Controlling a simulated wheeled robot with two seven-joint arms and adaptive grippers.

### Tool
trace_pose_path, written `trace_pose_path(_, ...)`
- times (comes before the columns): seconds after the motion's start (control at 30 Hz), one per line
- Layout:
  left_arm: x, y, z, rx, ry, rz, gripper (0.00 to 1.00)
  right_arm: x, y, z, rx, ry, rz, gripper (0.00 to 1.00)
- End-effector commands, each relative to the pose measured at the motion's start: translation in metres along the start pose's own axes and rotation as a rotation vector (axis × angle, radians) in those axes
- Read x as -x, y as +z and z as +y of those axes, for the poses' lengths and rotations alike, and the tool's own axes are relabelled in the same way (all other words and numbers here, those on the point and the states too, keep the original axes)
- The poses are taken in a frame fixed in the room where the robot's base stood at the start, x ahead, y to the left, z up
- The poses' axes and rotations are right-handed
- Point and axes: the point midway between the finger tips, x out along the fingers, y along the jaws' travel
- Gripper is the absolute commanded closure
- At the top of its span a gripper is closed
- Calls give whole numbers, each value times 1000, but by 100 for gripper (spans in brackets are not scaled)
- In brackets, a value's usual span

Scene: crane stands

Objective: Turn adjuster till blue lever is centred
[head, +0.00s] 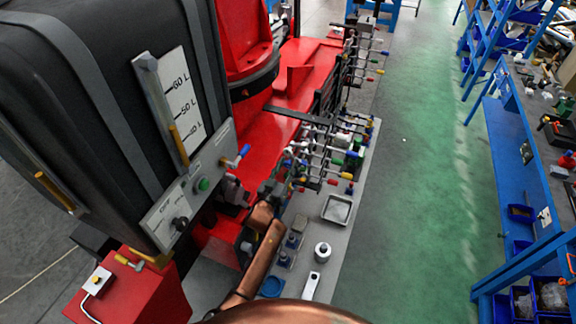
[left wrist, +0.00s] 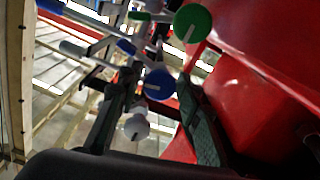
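A bank of levers (head: 325,150) with coloured knobs stands on the right side of the red crane base. My left gripper (head: 272,187) is at the near end of this bank, small and dark against it. In the left wrist view its two dark fingers are apart, with a blue knob (left wrist: 158,84) and a white knob (left wrist: 136,127) seen between them. I cannot tell whether they touch. A green knob (left wrist: 193,23) is above. Which blue lever is meant, and which part is the adjuster, I cannot tell. My right gripper is not in view.
A black tank (head: 100,100) with a control panel (head: 190,190) stands at the left; a blue-handled valve (head: 238,158) sticks out of it. A grey tray (head: 337,209) and a metal cylinder (head: 322,252) are on the grey platform. The green floor (head: 430,190) is clear.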

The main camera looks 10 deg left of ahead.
Motion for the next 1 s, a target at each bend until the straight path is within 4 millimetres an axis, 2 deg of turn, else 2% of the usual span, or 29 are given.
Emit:
trace_pose_path(0.1, 0, 0, 0, 0, 0, 0, 58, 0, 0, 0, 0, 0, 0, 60)
trace_pose_path(0.33, 0, 0, 0, 0, 0, 0, 58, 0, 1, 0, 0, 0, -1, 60)
trace_pose_path(0.47, 7, 0, 0, 0, 0, 0, 58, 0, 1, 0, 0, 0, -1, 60)
trace_pose_path(0.57, 21, 1, -1, -1, -1, -1, 58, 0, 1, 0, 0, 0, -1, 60)
trace_pose_path(0.8, 71, 1, -1, 0, -1, -1, 58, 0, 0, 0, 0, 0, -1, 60)
trace_pose_path(1.0, 105, 1, 0, 1, -1, -1, 58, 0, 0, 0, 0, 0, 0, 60)
